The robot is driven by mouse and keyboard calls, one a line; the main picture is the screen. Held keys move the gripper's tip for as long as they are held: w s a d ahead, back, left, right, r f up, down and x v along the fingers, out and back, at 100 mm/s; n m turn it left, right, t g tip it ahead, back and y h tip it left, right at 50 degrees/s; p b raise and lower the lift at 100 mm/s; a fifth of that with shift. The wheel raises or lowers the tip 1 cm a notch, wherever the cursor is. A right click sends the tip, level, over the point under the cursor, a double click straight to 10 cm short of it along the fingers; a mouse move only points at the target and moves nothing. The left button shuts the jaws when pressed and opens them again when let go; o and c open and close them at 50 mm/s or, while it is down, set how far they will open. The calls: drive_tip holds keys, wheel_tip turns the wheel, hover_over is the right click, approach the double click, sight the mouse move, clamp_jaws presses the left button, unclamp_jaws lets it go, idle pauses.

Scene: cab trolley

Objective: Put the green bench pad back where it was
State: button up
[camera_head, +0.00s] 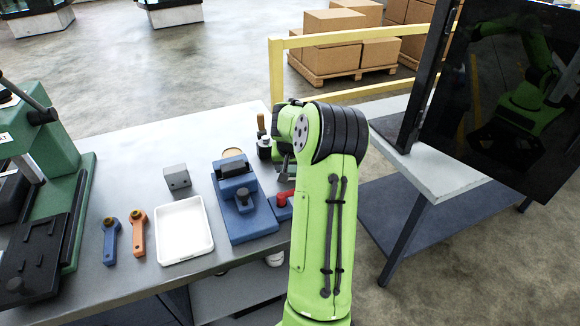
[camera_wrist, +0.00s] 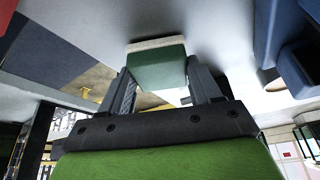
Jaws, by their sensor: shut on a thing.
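The green bench pad (camera_wrist: 158,70), a small green block with a pale edge, sits between my gripper's fingers (camera_wrist: 157,84) in the wrist view. The two dark fingers close on its sides. In the head view my gripper (camera_head: 284,168) is largely hidden behind my green arm, over the right end of the grey bench (camera_head: 120,160). A bit of dark green shows there, too small to tell clearly. Whether the pad touches the bench top cannot be told.
A green press (camera_head: 60,150) stands far left. A dark screen (camera_head: 500,100) stands right.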

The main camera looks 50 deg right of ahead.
drive_tip(key=shift+f, duration=0.2)
drive_tip(key=o, duration=1)
